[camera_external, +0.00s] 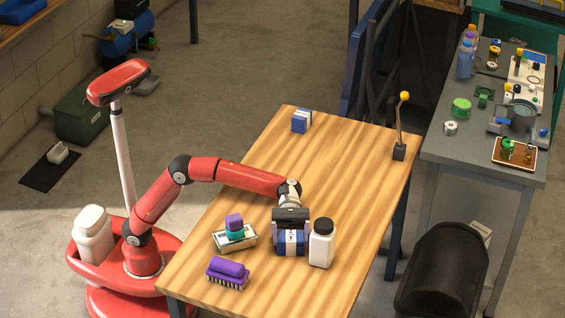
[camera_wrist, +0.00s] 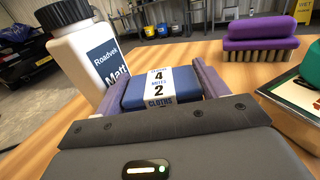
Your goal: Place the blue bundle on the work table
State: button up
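A blue bundle with a white paper band (camera_external: 291,242) is at the near part of the wooden work table (camera_external: 335,190). In the wrist view the bundle (camera_wrist: 160,88) shows a band reading "CLOTHS". My gripper (camera_external: 291,232) points down over it. In the wrist view my gripper's fingers (camera_wrist: 163,85) lie close against both sides of the bundle. The bundle is at or just above the tabletop; I cannot tell whether it touches. A second blue bundle with a white band (camera_external: 302,121) stands at the table's far left corner.
A white bottle with a black cap (camera_external: 321,244) stands close beside my gripper on the right. To the left are a purple brush (camera_external: 228,272) and a small box (camera_external: 234,238) with teal and purple pieces. The table's middle is clear.

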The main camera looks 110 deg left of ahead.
jog(key=shift+o, duration=0.9)
jog(key=shift+r, duration=0.2)
jog(key=p+v, duration=0.1)
jog(key=v, duration=1.1)
jog(key=shift+f, duration=0.1)
